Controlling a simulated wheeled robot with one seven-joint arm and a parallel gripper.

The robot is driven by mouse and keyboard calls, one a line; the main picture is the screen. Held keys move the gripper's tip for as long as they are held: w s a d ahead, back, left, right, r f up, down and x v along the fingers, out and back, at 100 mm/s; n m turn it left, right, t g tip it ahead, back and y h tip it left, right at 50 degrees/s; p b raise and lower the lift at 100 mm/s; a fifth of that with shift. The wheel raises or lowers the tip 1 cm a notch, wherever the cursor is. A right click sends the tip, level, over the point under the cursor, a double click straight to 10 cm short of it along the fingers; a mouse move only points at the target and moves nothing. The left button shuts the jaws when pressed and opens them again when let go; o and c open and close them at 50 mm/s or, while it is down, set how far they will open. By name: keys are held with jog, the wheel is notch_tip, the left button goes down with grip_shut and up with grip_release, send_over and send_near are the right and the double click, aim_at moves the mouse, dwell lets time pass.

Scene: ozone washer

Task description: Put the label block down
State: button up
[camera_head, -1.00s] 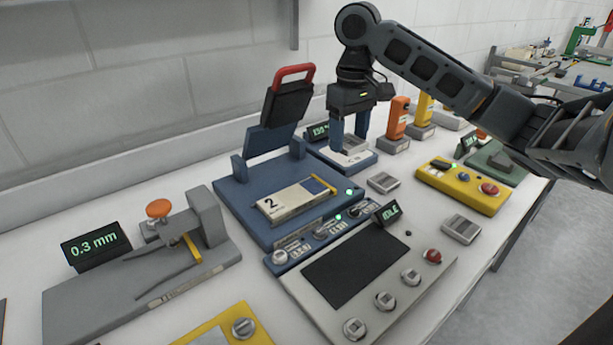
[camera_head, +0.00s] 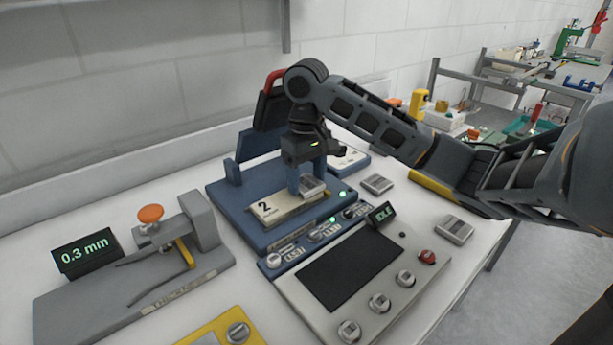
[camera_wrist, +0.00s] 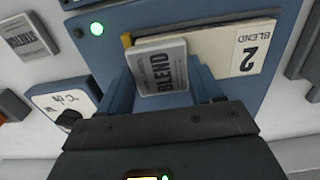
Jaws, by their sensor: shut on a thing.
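The label block (camera_head: 313,186) is a small grey block with a pale face. The plate lies on the blue press base (camera_head: 228,218). I cannot tell whether the block touches the plate.
Two other grey blocks (camera_head: 377,184) (camera_head: 455,229) lie on the white bench to the right. A control panel (camera_head: 350,270) reading IDLE stands in front. The raised blue press lid (camera_head: 259,142) with a red handle is behind my gripper. A thickness gauge (camera_head: 160,260) stands at left.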

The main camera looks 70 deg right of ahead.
aim_at(307, 182)
jog(key=o, duration=1.1)
jog(key=shift+f, duration=0.1)
jog(key=shift+r+p, duration=0.45)
jog(key=shift+r, duration=3.45)
